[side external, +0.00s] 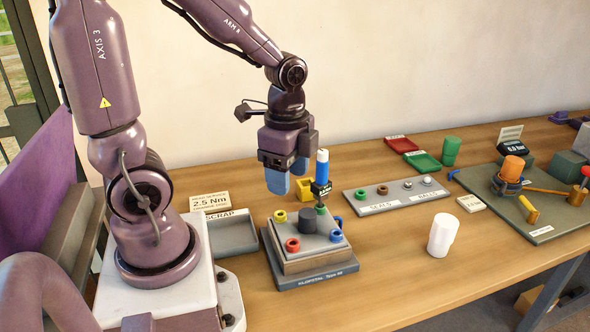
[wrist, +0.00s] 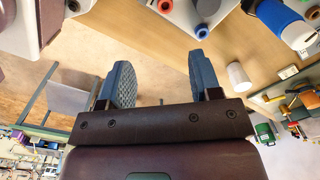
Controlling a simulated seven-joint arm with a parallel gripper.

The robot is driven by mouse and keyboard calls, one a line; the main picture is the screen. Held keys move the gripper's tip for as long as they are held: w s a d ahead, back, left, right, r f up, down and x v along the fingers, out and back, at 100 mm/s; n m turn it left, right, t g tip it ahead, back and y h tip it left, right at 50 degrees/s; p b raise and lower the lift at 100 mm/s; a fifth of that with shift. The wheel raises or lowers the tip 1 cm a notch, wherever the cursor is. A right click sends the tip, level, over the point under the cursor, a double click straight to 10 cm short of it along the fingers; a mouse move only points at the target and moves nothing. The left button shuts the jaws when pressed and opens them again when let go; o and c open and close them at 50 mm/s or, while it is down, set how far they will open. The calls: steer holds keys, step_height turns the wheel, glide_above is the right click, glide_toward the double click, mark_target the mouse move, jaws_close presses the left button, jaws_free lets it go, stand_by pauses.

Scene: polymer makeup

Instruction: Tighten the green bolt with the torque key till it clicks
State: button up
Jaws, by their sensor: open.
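The torque key (side external: 322,167), with a blue grip, white top and dark display block, stands upright over the green bolt (side external: 320,209). Its lower end appears to sit on the bolt; the exact contact is too small to tell. The bolt is on the grey plate of the fixture (side external: 309,280), with yellow, red and blue bolts around a dark central knob. My gripper (side external: 288,180) is open and empty, left of the key and above the fixture's back edge. In the wrist view the key (wrist: 278,22) lies at upper right, outside the fingers (wrist: 161,68).
A grey scrap tray (side external: 233,239) and a 2.5 Nm card (side external: 209,202) stand left of the fixture. A seals board (side external: 395,195) and a white cup (side external: 442,235) stand to the right. The front table is clear.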

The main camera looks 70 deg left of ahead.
steer(key=s+d+r+n+t, duration=0.1)
steer(key=d+r+n+t, duration=0.2)
steer(key=r+n, duration=0.25)
steer(key=s+d+r+n+t, duration=0.2)
steer(key=r+n+t, duration=0.15)
steer(key=r, duration=0.25)
steer(key=n+t+y, duration=0.1)
steer(key=t+y, duration=0.3)
steer(key=t, duration=0.1)
glide_above(329, 182)
steer(key=s+a, duration=0.1)
steer(key=a, duration=0.2)
step_height(329, 182, down, 8)
steer(key=s+a+f+t, duration=0.1)
steer(key=s+a+f, duration=0.15)
steer(key=f, duration=0.35)
steer(key=s+a+f+t, duration=0.1)
steer(key=s+f+t, duration=0.15)
steer(key=f, duration=0.35)
steer(key=d+r+m+t+h, duration=0.2)
steer(key=d+t+h, duration=0.1)
steer(key=d+h, duration=0.3)
steer(key=w, duration=0.6)
steer(key=shift+w+d+r, duration=0.1)
jaws_close()
steer(key=shift+m+g+h, duration=0.3)
steer(key=shift+m+h, duration=0.4)
steer(key=shift+h, duration=0.3)
jaws_free()
steer(key=shift+d, duration=0.1)
